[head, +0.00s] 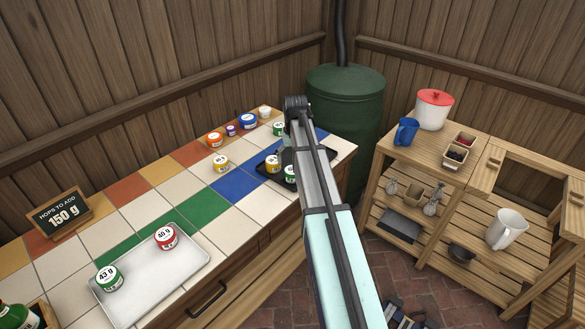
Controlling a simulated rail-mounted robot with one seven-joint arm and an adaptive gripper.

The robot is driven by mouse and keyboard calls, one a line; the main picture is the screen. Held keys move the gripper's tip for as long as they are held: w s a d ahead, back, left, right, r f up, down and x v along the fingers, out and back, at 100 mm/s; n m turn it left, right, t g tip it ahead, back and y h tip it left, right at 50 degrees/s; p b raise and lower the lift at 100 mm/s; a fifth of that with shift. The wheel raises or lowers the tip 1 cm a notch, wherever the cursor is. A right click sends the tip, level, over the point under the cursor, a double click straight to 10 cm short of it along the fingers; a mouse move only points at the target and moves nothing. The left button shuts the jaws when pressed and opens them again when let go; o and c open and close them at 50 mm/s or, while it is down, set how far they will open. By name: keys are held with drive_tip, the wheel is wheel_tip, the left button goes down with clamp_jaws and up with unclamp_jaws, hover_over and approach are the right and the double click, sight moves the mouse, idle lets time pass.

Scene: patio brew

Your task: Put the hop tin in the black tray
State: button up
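The black tray (262,169) lies at the right end of the tiled counter, partly hidden behind my arm. A yellow-banded tin (273,164) and a green-banded tin (291,174) show at it. A green-banded tin (109,279) marked 43 g and a red-banded tin (166,236) marked about 40 g stand in the pale metal tray (150,277). A sign (63,213) reads "Hops to add 150 g". My arm reaches over the counter's right end. My gripper is mostly hidden by the arm near the black tray; its fingers cannot be made out.
Orange (214,139), purple (231,131), blue (248,121), white (265,113) and green (279,129) tins line the counter's back. A yellow tin (221,163) stands mid-counter. A green barrel (345,100) and wooden shelving (470,185) stand right. The middle tiles are clear.

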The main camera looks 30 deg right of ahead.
drive_tip(key=shift+s+r, duration=0.15)
drive_tip(key=shift+r, duration=0.9)
drive_tip(key=shift+s+r, duration=0.1)
drive_tip(key=shift+r, duration=0.9)
